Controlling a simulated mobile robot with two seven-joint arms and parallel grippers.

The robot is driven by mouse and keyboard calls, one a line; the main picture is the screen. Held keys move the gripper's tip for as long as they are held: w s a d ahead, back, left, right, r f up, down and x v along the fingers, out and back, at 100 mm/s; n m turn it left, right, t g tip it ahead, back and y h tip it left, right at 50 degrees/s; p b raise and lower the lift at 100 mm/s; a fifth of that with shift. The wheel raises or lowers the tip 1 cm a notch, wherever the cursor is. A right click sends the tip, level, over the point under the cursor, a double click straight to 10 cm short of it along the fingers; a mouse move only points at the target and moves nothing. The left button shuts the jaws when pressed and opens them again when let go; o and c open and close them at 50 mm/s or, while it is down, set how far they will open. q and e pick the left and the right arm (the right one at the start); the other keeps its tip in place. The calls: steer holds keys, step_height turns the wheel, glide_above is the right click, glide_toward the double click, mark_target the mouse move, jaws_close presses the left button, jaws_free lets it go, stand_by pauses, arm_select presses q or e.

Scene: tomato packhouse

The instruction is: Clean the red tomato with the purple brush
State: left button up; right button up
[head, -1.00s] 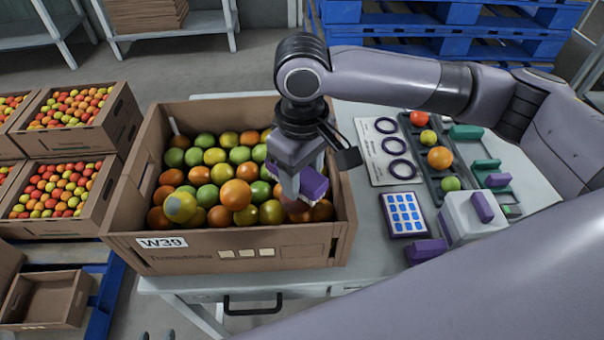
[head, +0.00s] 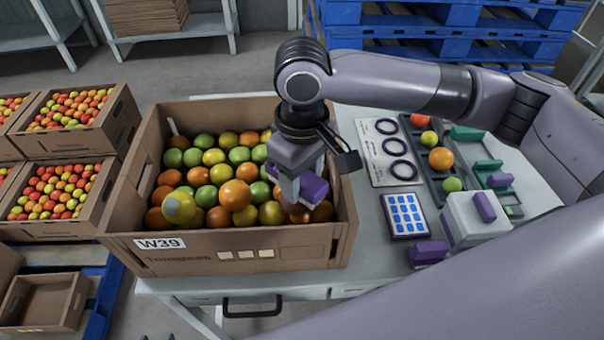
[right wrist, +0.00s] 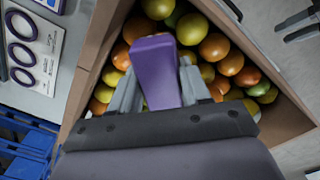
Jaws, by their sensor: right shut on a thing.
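My right gripper (head: 296,186) hangs over the front right of the open tomato box and is shut on the purple brush (head: 314,189). In the right wrist view the brush (right wrist: 155,70) sits between the two grey fingers. A dark reddish tomato (head: 298,217) lies just below the brush near the box's front wall, partly hidden; I cannot tell whether the bristles touch it. A red tomato (head: 419,118) sits at the far end of the dark tray on the table. My left gripper is not in view.
The cardboard box (head: 200,250) holds many green, yellow and orange tomatoes. To its right lie a ring sizing card (head: 376,150), a blue-buttoned pad (head: 404,215), a light grey block (head: 462,220) and a dark tray (head: 436,185). Full crates (head: 100,140) stand at left.

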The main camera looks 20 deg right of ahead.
steer(key=shift+f, duration=0.3)
steer(key=shift+w+a+p, duration=0.3)
steer(key=shift+w, duration=0.2)
steer(key=shift+w+a+p, duration=0.25)
steer(key=shift+w+p, duration=0.05)
steer(key=shift+w, duration=0.15)
steer(key=shift+s+d+r+p, duration=0.1)
steer(key=shift+s+d+p, duration=0.2)
steer(key=shift+s+p, duration=0.25)
steer(key=shift+s+d+p, duration=0.25)
steer(key=shift+s+p, duration=0.2)
steer(key=shift+p, duration=0.1)
steer(key=shift+s+d+p, duration=0.25)
steer(key=shift+s+p, duration=0.2)
steer(key=shift+s, duration=0.05)
steer(key=shift+s+d+p, duration=0.25)
steer(key=shift+s+p, duration=0.15)
steer(key=shift+s, duration=0.05)
steer(key=shift+w+a+p, duration=0.25)
steer(key=shift+w+a, duration=0.1)
steer(key=shift+w, duration=0.3)
steer(key=shift+w+a+p, duration=0.25)
steer(key=shift+w+a, duration=0.1)
steer(key=shift+w, duration=0.3)
steer(key=shift+w+a+p, duration=0.25)
steer(key=shift+w+a, duration=0.1)
steer(key=shift+w, duration=0.3)
